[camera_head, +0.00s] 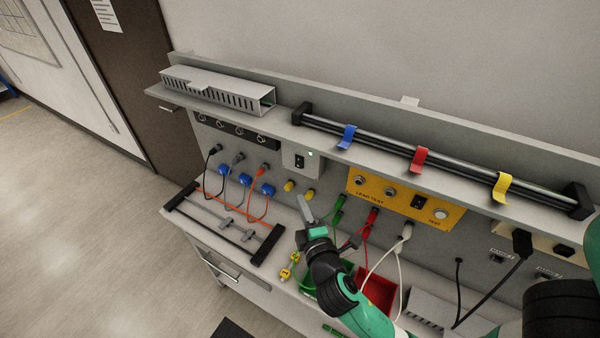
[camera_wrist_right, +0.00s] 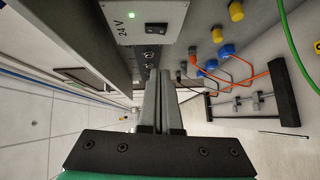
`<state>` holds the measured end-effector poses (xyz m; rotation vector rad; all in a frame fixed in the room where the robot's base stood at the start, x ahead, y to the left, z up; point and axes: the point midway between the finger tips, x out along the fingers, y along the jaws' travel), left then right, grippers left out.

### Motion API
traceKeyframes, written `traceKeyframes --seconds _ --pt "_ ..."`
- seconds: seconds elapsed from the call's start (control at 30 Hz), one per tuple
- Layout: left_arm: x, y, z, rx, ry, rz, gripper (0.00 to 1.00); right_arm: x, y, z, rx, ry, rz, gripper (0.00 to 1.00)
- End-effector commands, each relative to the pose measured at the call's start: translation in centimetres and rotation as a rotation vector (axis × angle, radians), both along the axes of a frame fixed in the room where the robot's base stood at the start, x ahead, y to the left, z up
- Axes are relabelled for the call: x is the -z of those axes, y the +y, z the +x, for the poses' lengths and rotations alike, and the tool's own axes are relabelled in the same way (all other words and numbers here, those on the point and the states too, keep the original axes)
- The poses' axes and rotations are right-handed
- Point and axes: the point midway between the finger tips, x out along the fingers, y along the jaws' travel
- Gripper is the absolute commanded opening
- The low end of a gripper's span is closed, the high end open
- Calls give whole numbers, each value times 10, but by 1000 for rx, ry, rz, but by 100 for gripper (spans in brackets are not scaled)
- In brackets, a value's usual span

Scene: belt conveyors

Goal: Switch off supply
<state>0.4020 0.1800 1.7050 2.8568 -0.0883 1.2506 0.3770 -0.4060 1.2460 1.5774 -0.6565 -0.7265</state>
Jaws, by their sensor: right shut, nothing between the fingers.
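The supply is a light grey box (camera_head: 291,158) on the back panel of the bench, under the shelf. It carries a black rocker switch (camera_head: 299,160) and a lit green lamp (camera_head: 310,153). In the right wrist view, the box (camera_wrist_right: 125,32) reads "24 V", with the switch (camera_wrist_right: 157,28) and lit lamp (camera_wrist_right: 131,15) clear. My right gripper (camera_head: 305,208) is shut and empty, in front of the panel and below the supply in the head view. Its fingers (camera_wrist_right: 160,75) are together in the wrist view, apart from the switch. My left gripper is not in view.
A yellow lead test panel (camera_head: 400,196) with its own black switch stands right of the supply. Plugged leads and a black-ended rack (camera_head: 268,246) are to the left. Red (camera_head: 375,292) and green bins lie below. A slotted duct (camera_head: 215,88) sits on the shelf.

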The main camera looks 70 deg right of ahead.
Motion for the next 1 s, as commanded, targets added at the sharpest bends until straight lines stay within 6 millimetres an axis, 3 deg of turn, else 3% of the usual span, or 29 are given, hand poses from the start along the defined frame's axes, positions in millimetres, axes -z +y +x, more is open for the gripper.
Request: traceKeyframes --seconds 0.47,0.7,1.0 --pt "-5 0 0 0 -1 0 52 7 -74 60 5 -1 0 0" --pt "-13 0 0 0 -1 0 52 10 -106 56 3 0 1 0" --pt "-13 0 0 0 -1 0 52 12 -111 56 1 -1 0 0"
